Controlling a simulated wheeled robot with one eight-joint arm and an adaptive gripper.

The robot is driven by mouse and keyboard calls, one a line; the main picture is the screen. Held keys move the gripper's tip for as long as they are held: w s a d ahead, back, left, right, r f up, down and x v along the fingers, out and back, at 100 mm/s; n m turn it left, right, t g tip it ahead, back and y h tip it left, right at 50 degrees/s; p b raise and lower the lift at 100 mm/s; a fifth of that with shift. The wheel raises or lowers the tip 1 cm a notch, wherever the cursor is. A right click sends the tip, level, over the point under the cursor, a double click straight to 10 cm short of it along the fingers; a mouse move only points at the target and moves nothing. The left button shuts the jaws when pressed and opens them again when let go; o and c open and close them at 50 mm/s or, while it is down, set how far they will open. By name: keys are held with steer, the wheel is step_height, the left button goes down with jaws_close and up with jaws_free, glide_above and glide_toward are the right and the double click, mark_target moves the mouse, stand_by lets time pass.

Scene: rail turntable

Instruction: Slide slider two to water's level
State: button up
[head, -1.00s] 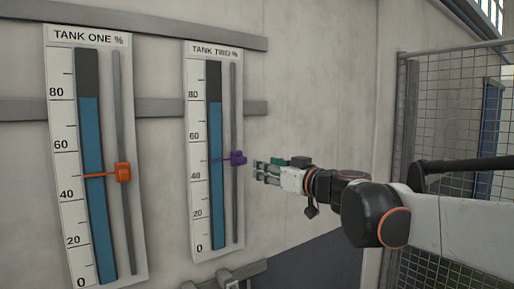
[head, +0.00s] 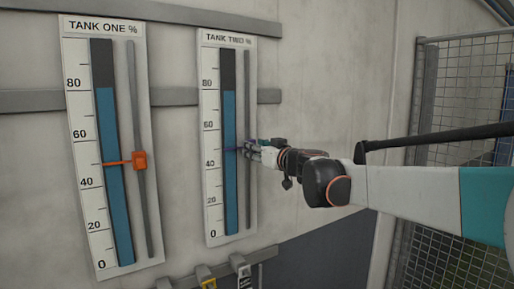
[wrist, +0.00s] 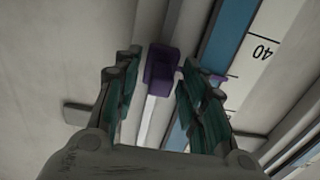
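The tank two gauge (head: 212,225) is a white panel with a blue water column (head: 229,112) whose top stands near the 80 mark. Slider two is a purple block with a thin pointer, a little below midway between 40 and 60. In the head view my gripper (head: 249,146) is at the slider and mostly hides it. In the wrist view the purple slider (wrist: 160,66) shows on its rail between my gripper's two spread fingers (wrist: 157,76). The gripper is open, with gaps showing beside the block. Whether a fingertip touches it I cannot tell.
The tank one gauge (head: 75,215) hangs to the left, with an orange slider (head: 139,161) between 40 and 60. Horizontal grey wall rails (head: 174,98) run behind the gauges. Yellow and grey fittings (head: 206,277) sit below. A mesh fence (head: 460,100) stands at right.

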steer(key=shift+w+a, duration=0.15)
jaws_close()
steer(key=p, duration=0.7)
glide_toward(248, 91)
steer(key=x, duration=0.5)
steer(key=shift+w+a+r, duration=0.1)
steer(key=shift+w, duration=0.05)
jaws_free()
